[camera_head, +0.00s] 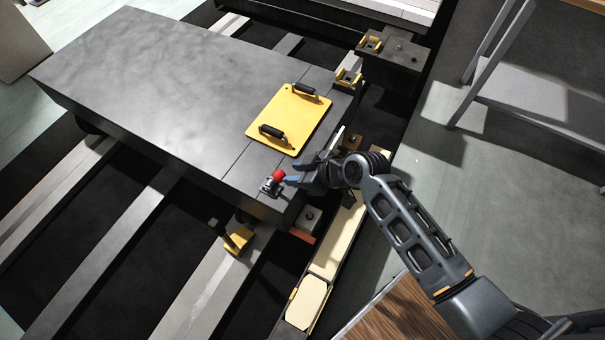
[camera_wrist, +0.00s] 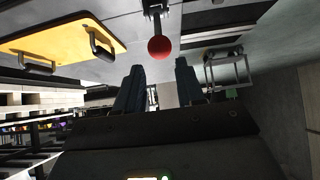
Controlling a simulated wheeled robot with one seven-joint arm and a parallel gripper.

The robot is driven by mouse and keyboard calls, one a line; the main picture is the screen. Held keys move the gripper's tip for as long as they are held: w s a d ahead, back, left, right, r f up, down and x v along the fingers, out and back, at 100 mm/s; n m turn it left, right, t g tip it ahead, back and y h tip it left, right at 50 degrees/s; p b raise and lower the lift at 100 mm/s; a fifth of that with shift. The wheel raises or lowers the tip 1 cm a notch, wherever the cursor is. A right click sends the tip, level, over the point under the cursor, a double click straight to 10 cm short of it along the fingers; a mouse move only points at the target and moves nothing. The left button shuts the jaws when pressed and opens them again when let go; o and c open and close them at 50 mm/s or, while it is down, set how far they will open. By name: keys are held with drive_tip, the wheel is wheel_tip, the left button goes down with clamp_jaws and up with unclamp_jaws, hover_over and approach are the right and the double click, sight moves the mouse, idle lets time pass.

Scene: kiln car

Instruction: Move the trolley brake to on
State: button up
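The trolley brake is a short lever with a red ball knob (camera_head: 279,175) on a small dark bracket (camera_head: 268,187), at the near right corner of the grey trolley deck (camera_head: 150,90). In the wrist view the red knob (camera_wrist: 159,48) appears just beyond the fingertips, roughly in line with the gap between them. My gripper (camera_head: 298,172) is open and empty, with its blue-grey fingers pointing at the knob from the right. The fingers also show apart in the wrist view (camera_wrist: 160,70). I cannot tell whether a finger touches the knob, or which brake position is on.
A yellow plate (camera_head: 290,118) with two black handles lies flat on the deck beside the lever. Rails and dark gaps (camera_head: 110,235) lie below. A grey metal stand (camera_head: 540,100) is at the right, with open floor before it.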

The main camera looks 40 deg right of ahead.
sight(282, 175)
drive_tip(key=shift+b+x, duration=1.55)
drive_tip(key=shift+x, duration=1.1)
drive_tip(key=shift+f, duration=0.1)
drive_tip(key=shift+w+a+f, duration=0.1)
drive_tip(key=shift+w+f, duration=0.05)
drive_tip(key=shift+w, duration=0.1)
drive_tip(key=shift+c, duration=0.4)
